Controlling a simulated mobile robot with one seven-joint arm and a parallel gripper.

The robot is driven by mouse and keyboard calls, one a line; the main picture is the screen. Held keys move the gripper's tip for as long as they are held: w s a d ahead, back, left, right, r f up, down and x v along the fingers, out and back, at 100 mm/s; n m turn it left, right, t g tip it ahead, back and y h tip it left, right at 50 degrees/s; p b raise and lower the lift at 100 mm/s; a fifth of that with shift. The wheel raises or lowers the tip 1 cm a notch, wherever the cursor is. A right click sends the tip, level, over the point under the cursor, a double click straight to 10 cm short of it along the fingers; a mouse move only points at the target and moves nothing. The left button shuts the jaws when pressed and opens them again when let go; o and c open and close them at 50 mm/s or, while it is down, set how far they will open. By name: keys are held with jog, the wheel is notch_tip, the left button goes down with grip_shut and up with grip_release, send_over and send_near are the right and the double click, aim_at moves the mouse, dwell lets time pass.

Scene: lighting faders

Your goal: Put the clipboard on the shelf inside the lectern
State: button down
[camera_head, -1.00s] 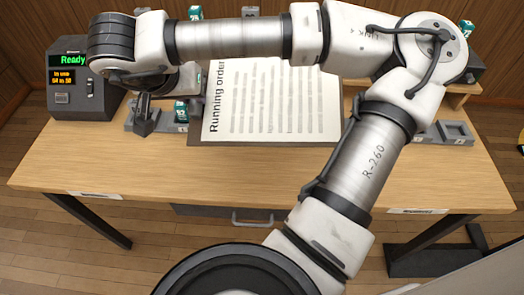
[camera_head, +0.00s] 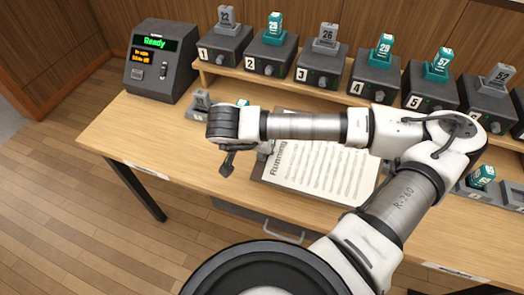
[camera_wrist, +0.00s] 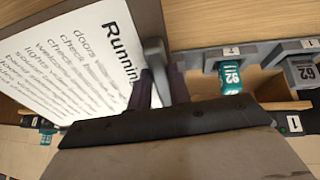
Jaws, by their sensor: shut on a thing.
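The clipboard (camera_head: 325,178) carries a white sheet headed "Running order" and lies face up over the table in the head view. Its sheet also fills the upper left of the wrist view (camera_wrist: 65,60). My gripper (camera_wrist: 160,85) is shut on the clipboard's edge, beside the heading. In the head view, my wrist and forearm hide most of the grip and the clipboard's far edge. I cannot tell whether the clipboard touches the table. The lectern and its shelf are not recognisable in the current views.
A wooden table (camera_head: 135,130) stands below, with a drawer handle (camera_head: 278,233) at its front. A "Ready" console (camera_head: 160,62) stands at the back left. A raised shelf at the back carries several numbered boxes (camera_head: 268,52) with tagged plugs. The wooden floor (camera_head: 70,200) at left is clear.

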notch_tip(320, 180, down, 4)
jog(key=shift+r+p, duration=0.1)
jog(key=shift+p, duration=0.25)
jog(key=shift+f, duration=0.2)
jog(key=shift+f+b, duration=0.25)
jog(key=shift+b, duration=0.1)
jog(key=c, duration=1.3)
grip_release()
jog(key=shift+r, duration=0.1)
